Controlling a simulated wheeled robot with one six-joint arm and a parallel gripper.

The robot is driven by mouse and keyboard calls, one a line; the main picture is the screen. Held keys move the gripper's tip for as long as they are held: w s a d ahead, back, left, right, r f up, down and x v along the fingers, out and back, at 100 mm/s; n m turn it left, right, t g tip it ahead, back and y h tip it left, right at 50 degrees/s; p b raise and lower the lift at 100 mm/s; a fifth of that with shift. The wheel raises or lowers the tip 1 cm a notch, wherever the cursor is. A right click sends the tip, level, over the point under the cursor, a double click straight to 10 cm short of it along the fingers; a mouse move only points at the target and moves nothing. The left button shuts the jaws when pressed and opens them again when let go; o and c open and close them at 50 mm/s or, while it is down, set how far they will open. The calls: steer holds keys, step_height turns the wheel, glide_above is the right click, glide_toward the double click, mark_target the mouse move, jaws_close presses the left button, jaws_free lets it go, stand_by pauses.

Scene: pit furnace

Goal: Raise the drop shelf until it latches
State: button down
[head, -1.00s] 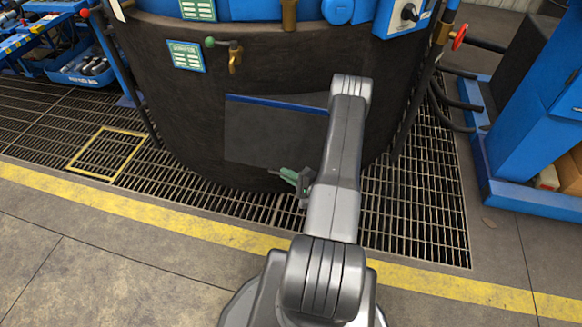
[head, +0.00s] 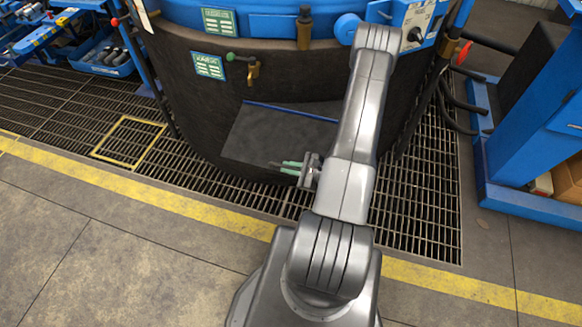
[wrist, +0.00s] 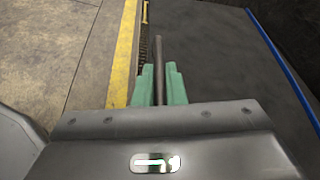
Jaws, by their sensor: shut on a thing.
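The drop shelf (head: 262,137) is a dark flat panel on the front of the round black furnace. A blue strip (head: 290,111) runs along its far edge, against the furnace. The shelf slopes out and down from that strip, part raised and not level. My gripper (head: 278,164), with green fingers, is at the shelf's near edge. In the wrist view, my gripper (wrist: 160,72) is shut on a thin brown rod at the shelf's edge, with the shelf surface (wrist: 225,65) to the right. Any latch or support under the shelf is hidden.
A green-handled brass valve (head: 252,70) sticks out from the furnace above the shelf. A floor grating (head: 60,110) surrounds the furnace, edged by a yellow line (head: 130,196). A blue cabinet (head: 535,130) stands at right. The floor in front is clear.

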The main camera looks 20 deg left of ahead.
step_height(320, 180, up, 4)
steer(key=shift+w+f+p, duration=0.1)
steer(key=shift+p, duration=0.85)
steer(key=shift+w+r+p, duration=0.25)
steer(key=shift+r+p, duration=0.15)
steer(key=shift+r, duration=0.35)
steer(key=c, duration=1.5)
jaws_free()
steer(key=v, duration=1.3)
steer(key=shift+d+p, duration=0.3)
steer(key=shift+d, duration=0.1)
steer(key=shift+r, duration=0.1)
